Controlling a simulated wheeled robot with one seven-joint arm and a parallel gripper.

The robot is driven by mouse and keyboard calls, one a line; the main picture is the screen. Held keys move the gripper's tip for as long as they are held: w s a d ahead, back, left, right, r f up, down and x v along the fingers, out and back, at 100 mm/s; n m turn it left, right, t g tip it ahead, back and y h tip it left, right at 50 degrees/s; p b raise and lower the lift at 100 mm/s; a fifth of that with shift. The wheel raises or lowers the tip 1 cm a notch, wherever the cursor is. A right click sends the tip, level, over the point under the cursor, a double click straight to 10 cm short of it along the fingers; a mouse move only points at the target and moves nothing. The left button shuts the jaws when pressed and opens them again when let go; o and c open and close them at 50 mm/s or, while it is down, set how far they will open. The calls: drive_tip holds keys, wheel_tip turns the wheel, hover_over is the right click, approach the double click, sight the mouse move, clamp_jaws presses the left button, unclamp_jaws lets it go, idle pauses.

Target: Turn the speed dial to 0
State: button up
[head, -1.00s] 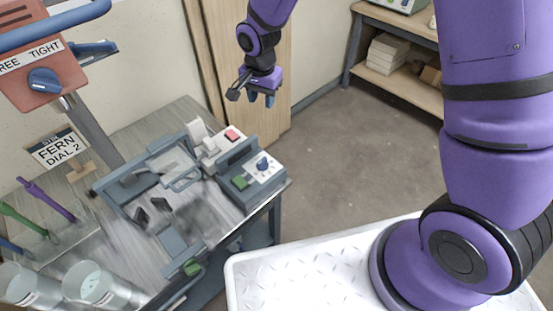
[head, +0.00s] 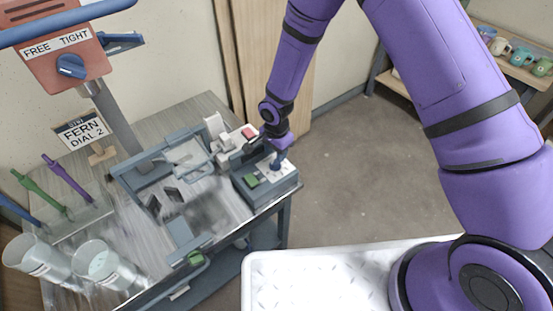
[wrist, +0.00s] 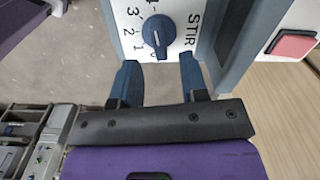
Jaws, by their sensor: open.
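The speed dial (wrist: 157,30) is a round blue knob on a white panel marked STIR, with numbers around its left and lower side. A pale mark on the knob points downward, toward the low numbers; I cannot tell exactly which one. My gripper (wrist: 158,60) is open and empty. Its two blue fingers are spread on either side of the dial's line, with the tips just short of the knob in the wrist view. In the head view my gripper (head: 278,160) is over the grey control box (head: 268,198) and largely hides the dial.
A red button (wrist: 291,45) lies right of the panel, and a green button (head: 251,181) is on the box. A metal frame (head: 150,165) stands left of it. Another blue knob (head: 70,66) is marked FREE TIGHT. Two clear buckets (head: 97,262) stand at front left.

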sight(275, 164)
drive_tip(key=shift+f, duration=2)
clamp_jaws()
